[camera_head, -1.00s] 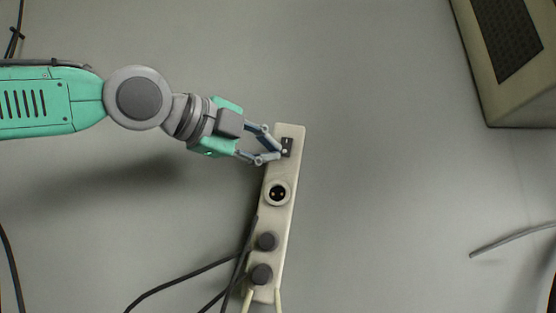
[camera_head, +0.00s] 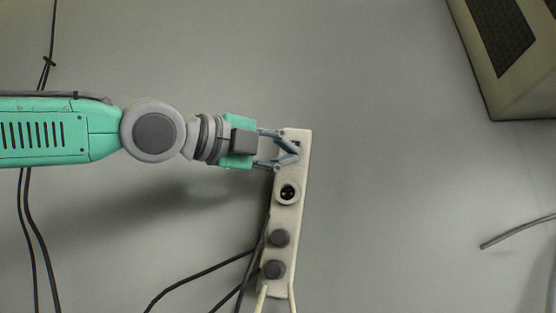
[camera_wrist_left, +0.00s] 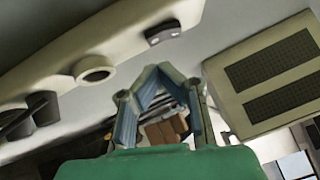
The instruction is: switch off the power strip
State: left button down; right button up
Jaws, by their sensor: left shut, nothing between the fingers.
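The off-white power strip (camera_head: 286,215) stands nearly upright in the middle of the head view, and runs across the upper left of the left wrist view (camera_wrist_left: 60,55). Its dark switch (camera_wrist_left: 163,32) is at the top end, with a round socket and two dark plugs below. My left gripper (camera_head: 294,151) reaches from the left over the strip's top end. Its fingers are shut and empty, and hide most of the switch in the head view. In the left wrist view the fingertips (camera_wrist_left: 155,70) appear below the switch; contact cannot be told. My right gripper is not in view.
A beige box (camera_head: 525,92) with a dark grille is at the upper right. Black cables (camera_head: 200,271) run left from the strip, and others hang at the far left. A grey cable (camera_head: 515,232) lies at the right.

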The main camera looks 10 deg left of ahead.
pick_arm(q)
jog(key=r+b+v, duration=0.1)
jog(key=v, duration=1.1)
